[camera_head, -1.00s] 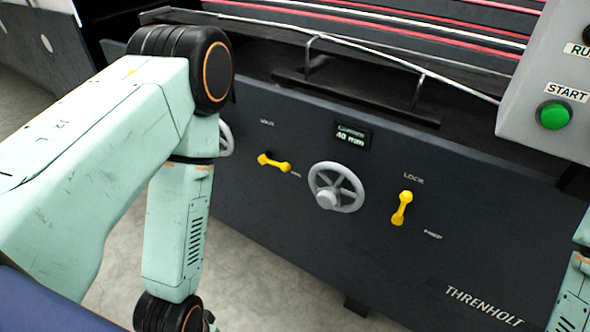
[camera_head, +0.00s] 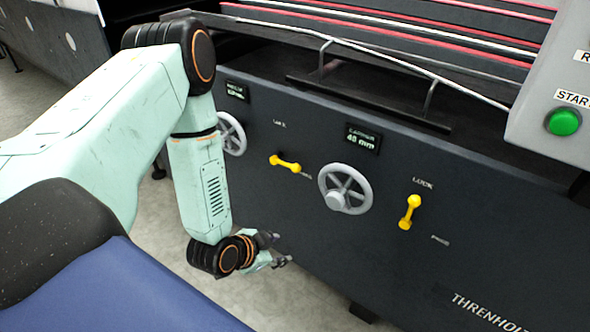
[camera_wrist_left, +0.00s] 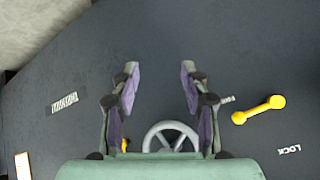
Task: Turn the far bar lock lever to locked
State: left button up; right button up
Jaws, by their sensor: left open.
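Two yellow levers sit on the dark front panel (camera_head: 330,235). The left lever (camera_head: 285,163) lies nearly level, its right end by the small FREE marking and LOCK above it. The right lever (camera_head: 410,212) stands nearly upright below its own LOCK label. I cannot tell for sure which one is the far bar's. My left gripper (camera_head: 280,250) is open and empty, below the left lever and apart from it. In the left wrist view its spread fingers (camera_wrist_left: 160,75) face the panel, with a yellow lever (camera_wrist_left: 258,110) to their right. My right gripper is out of view.
A grey handwheel (camera_head: 345,189) stands out between the levers, and another (camera_head: 231,133) is partly behind my left arm. A control box with a green START button (camera_head: 564,122) juts out at upper right. A rail (camera_head: 365,100) runs above the panel.

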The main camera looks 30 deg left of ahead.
pick_arm(q)
jog(key=w+a+r+m+t, duration=0.3)
jog(key=w+a+m, duration=0.1)
jog(key=w, duration=0.1)
jog(key=m+t, duration=0.4)
jog(key=m, duration=0.3)
send_near(291, 168)
jog(key=x, duration=0.2)
jog(key=b+x, duration=0.3)
jog(key=x, duration=0.3)
jog(key=shift+a+f, duration=0.1)
jog(key=shift+f, duration=0.1)
jog(key=shift+w+b, duration=0.35)
jog(key=shift+w, duration=0.4)
jog(key=shift+c, duration=0.2)
grip_shut()
